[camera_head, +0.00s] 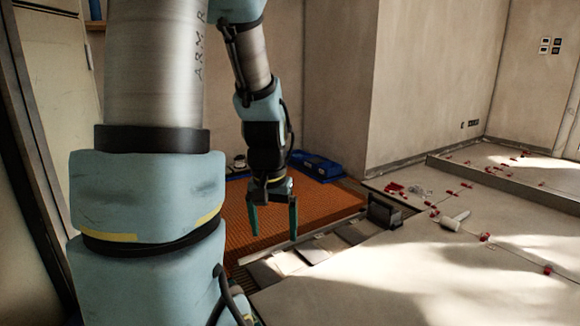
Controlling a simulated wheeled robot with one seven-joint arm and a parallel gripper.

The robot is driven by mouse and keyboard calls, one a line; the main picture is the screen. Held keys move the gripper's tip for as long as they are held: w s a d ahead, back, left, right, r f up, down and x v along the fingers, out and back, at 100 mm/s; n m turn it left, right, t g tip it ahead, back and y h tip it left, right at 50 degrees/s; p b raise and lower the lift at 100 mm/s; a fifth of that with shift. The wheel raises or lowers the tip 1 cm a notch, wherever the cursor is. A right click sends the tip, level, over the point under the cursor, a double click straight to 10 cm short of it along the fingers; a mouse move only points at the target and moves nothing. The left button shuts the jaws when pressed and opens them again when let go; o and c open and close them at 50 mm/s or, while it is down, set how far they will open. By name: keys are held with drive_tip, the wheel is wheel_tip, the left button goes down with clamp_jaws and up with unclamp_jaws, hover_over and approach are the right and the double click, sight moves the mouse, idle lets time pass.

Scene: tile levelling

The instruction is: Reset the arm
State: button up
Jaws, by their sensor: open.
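My arm comes down through the left and middle of the head view. My gripper (273,220) hangs at its end with its two green fingers apart and pointing down. It is open, and nothing shows between the fingers. It appears in front of an orange ribbed floor mat (325,205), close to the edge where laid tiles begin. I cannot tell how high the fingertips are above the floor. My thick arm links hide much of the left side of the floor.
Large pale tiles (400,275) with red levelling clips (485,237) cover the right. A white-headed mallet (455,220) lies there. A dark box-like object (383,211) stands at the tile edge. Blue trays (318,167) sit by the back wall. A low ledge (500,183) runs at right.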

drive_tip(key=s+a+r+n+p, duration=0.1)
drive_tip(key=s+a+r+n, duration=0.1)
drive_tip(key=s+a, duration=0.25)
wheel_tip(320, 180, up, 37)
drive_tip(key=d+p, duration=0.1)
drive_tip(key=p, duration=3.6)
drive_tip(key=shift+w+d+m+p, duration=0.15)
drive_tip(key=shift+m+p, duration=0.15)
drive_tip(key=shift+p, duration=0.05)
drive_tip(key=shift+r, duration=0.1)
